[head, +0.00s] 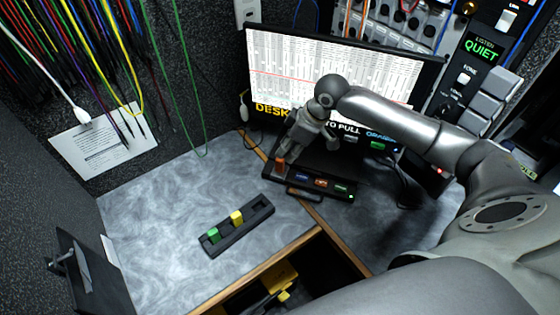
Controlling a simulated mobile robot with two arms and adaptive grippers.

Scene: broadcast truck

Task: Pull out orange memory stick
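An orange memory stick (280,166) is at the left end of the dark dock (330,167) below the monitor. My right gripper (285,154) is right at this stick, its fingers pointing down to it. The fingertips are small and partly dark, so I cannot tell whether they are closed on it. I also cannot tell whether the stick is still in its slot. To its right the dock front shows a blue stick (302,177), a reddish-orange stick (321,182) and a green stick (341,188). My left gripper is not in view.
A black tray (226,245) with a green block (213,235) and a yellow block (237,218) lies on the grey desk (150,215). The monitor (320,75) stands behind the dock. Cables hang at upper left. The desk left of the tray is clear.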

